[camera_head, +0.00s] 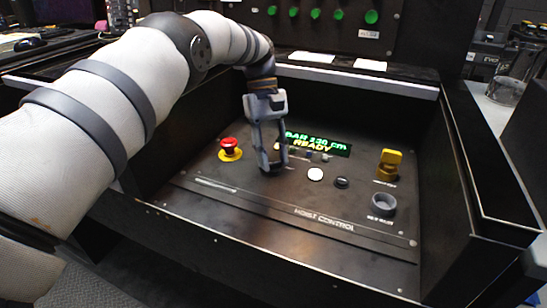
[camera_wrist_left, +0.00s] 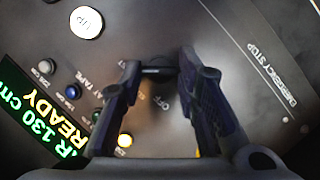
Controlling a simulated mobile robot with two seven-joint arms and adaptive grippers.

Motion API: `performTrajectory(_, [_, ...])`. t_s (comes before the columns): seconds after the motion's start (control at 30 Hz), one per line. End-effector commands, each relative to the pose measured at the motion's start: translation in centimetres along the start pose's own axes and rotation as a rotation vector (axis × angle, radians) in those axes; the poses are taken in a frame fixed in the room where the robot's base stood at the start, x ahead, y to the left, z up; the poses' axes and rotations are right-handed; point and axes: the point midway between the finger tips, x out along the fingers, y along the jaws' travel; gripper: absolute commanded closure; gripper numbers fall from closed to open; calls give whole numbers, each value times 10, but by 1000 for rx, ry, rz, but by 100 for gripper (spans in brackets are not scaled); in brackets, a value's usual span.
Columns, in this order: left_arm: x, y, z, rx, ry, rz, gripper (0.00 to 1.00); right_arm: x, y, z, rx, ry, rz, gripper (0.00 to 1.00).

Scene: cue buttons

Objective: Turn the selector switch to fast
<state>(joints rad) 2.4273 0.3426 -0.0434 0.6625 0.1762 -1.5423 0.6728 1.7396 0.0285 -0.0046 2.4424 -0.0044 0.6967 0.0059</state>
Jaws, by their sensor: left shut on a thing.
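My left gripper (camera_head: 274,169) reaches down to the sloped control panel (camera_head: 220,185), between the red emergency stop and the white button. In the left wrist view its two dark fingers (camera_wrist_left: 160,78) are shut on a small black selector knob (camera_wrist_left: 158,72), one on each side. Only a strip of the knob shows between the fingertips, so I cannot tell its pointing direction. Small white lettering lies around it, partly hidden by the fingers. In the head view the gripper hides the knob. My right gripper is not in view.
The red emergency stop (camera_head: 230,145) is left of the gripper. A white button (camera_head: 315,174), a black button (camera_head: 341,182), a yellow switch (camera_head: 390,162) and a grey ring (camera_head: 382,204) lie to its right. The lit display (camera_head: 318,143) reads READY. Dark side walls enclose the panel.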

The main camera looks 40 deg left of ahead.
Motion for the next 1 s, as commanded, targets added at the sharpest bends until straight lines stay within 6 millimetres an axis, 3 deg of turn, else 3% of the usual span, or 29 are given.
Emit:
performTrajectory(0.57, [1, 0, 0, 24, -1, -12, 98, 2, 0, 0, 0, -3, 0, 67])
performTrajectory(0.6, [1, 0, 0, 24, -1, -12, 61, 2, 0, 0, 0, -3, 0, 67])
performTrajectory(0.67, [1, 0, 0, 24, -1, -12, 50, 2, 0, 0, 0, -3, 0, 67])
performTrajectory(1.0, [-5, 0, 2, 24, 0, -9, 50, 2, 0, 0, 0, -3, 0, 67])
